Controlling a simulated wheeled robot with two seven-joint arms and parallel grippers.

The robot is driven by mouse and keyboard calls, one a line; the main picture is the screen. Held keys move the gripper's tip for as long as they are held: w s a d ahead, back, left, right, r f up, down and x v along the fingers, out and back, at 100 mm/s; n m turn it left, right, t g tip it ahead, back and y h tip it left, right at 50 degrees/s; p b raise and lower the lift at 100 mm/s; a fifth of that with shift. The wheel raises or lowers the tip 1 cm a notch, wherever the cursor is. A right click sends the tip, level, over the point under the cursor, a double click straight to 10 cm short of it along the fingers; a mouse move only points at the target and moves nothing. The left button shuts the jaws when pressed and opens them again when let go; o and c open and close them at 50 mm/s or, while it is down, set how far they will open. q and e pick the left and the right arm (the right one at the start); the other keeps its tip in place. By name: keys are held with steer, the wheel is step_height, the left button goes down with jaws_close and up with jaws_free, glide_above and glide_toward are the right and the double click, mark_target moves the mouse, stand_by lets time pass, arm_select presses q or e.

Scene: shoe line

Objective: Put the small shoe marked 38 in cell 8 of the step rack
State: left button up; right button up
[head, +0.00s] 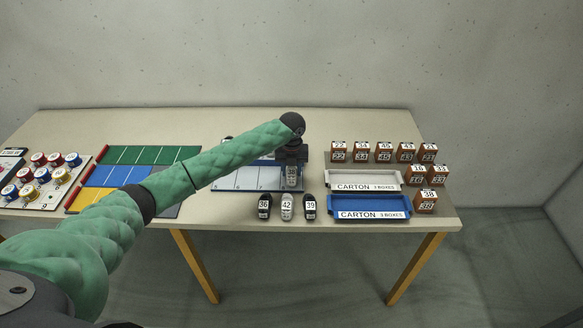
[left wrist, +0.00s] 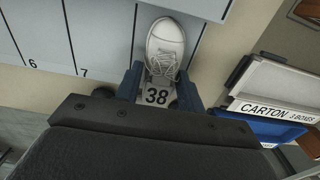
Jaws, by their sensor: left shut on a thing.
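My left gripper (head: 291,165) is shut on the small white shoe (left wrist: 166,42) with the 38 label (left wrist: 157,97). In the head view the shoe (head: 291,178) is upright at the right end of the step rack (head: 247,178), partly hidden by the gripper. In the left wrist view the light blue step rack (left wrist: 38,38) shows cell numbers 6 and 7. The shoe's toe is over the cell right of 7, whose own number is hidden. I cannot tell whether the shoe touches the rack. My right gripper is not in view.
Shoes 36 (head: 264,207), 42 (head: 287,207) and 39 (head: 310,207) stand in front of the rack. A white carton tray (head: 404,181) and a blue one (head: 406,209) are to the right, with several orange-brown boxes (head: 384,151) behind and beside them. Coloured mats (head: 110,176) lie left.

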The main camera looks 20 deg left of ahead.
arm_select(q)
steer(key=shift+f, duration=0.15)
steer(key=shift+f, duration=0.15)
steer(key=o, duration=1)
steer(key=shift+c, duration=0.2)
